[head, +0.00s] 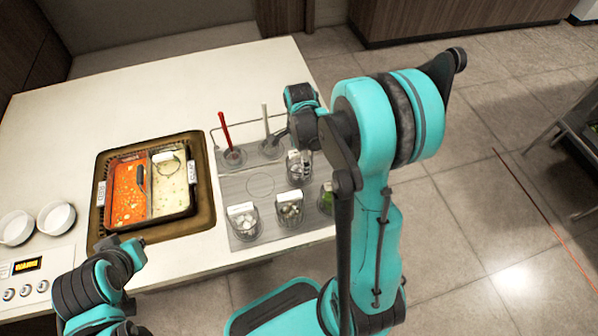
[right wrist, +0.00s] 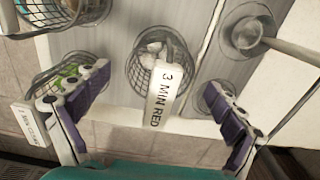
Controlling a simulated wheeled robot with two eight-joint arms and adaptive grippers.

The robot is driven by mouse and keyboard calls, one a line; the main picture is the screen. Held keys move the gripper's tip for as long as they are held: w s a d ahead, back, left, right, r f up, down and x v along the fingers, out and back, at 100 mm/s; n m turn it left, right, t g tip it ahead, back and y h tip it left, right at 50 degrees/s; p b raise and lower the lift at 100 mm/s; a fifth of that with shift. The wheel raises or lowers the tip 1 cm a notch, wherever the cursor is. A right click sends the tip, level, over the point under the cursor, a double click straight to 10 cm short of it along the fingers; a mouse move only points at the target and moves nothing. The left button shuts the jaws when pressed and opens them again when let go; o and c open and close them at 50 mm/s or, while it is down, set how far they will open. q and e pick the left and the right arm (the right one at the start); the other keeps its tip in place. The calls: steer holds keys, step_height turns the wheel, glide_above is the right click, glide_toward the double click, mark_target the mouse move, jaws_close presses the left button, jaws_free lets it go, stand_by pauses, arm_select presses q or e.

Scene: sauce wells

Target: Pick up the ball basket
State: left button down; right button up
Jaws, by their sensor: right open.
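A wire basket (right wrist: 143,78) with pale rounded pieces and a "3 MIN RED" tag (right wrist: 165,90) stands in the rack, between the fingers of my right gripper (right wrist: 156,78). The gripper is open, with gaps on both sides of the basket. In the head view this basket (head: 299,167) is partly covered by my right arm, which also hides most of that gripper. Another basket (head: 243,222) with white pieces stands at the rack's front left. My left gripper (head: 134,254) is low at the left, in front of the pot; its opening is unclear.
A red ladle (head: 224,132) and a pale ladle (head: 265,118) stand in wells behind. A two-part soup pot (head: 112,225) is left of the rack. White bowls (head: 56,217) are at the far left.

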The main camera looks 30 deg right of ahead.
steer(key=shift+f, duration=0.7)
steer(key=shift+r, duration=0.1)
steer(key=shift+c, duration=1.3)
steer(key=c, duration=1.1)
steer(key=shift+r, duration=0.15)
step_height(320, 180, up, 10)
steer(key=p, duration=0.4)
